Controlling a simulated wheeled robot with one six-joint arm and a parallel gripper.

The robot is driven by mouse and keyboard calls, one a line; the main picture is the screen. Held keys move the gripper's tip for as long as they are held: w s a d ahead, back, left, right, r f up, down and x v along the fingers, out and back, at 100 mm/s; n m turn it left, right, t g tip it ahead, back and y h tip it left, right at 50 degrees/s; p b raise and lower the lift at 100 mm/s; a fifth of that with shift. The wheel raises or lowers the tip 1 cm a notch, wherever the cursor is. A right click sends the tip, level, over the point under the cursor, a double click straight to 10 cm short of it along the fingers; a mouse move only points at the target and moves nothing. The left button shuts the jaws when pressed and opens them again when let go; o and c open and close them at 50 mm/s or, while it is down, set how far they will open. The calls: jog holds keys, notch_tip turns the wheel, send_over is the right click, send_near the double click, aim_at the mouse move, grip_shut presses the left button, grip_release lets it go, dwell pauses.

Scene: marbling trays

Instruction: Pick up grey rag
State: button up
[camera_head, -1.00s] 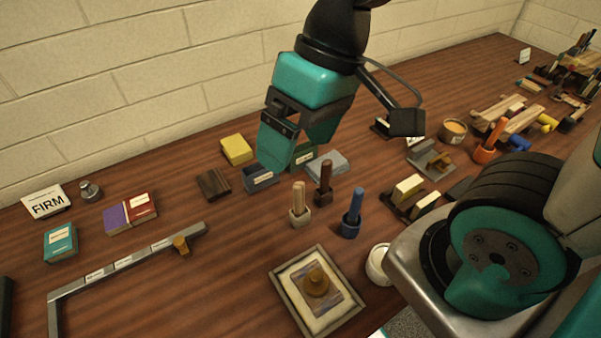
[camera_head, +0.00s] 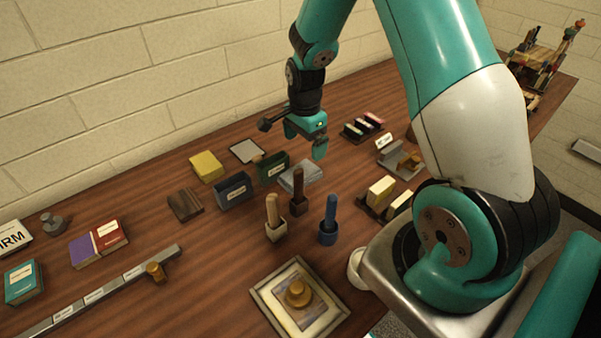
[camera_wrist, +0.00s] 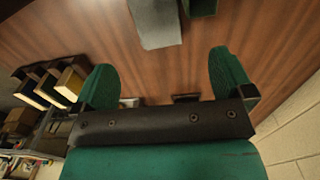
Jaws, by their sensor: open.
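The grey rag (camera_head: 300,177) lies folded flat on the wooden table, right of the dark green box and behind the wooden-handled tools. In the wrist view the grey rag (camera_wrist: 157,22) is at the top, partly cut off by the frame edge. My gripper (camera_head: 304,142) is above the table, just behind the rag and apart from it. Its two green fingers are spread with nothing between them in the wrist view (camera_wrist: 165,82).
A dark green box (camera_head: 273,168) and a blue box (camera_head: 234,190) stand left of the rag. A rack of small blocks (camera_head: 363,127) is at the right. A yellow block (camera_head: 206,166) lies further left.

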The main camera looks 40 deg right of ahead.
aim_at(304, 169)
notch_tip(304, 169, down, 4)
jog(key=shift+r, duration=0.2)
jog(key=f, duration=0.1)
jog(key=f+p, duration=0.1)
jog(key=f, duration=0.1)
jog(key=f+p, duration=0.1)
jog(key=shift+s+a+f, duration=0.25)
jog(key=shift+f+p, duration=0.3)
jog(key=shift+f, duration=0.2)
jog(key=c, duration=1)
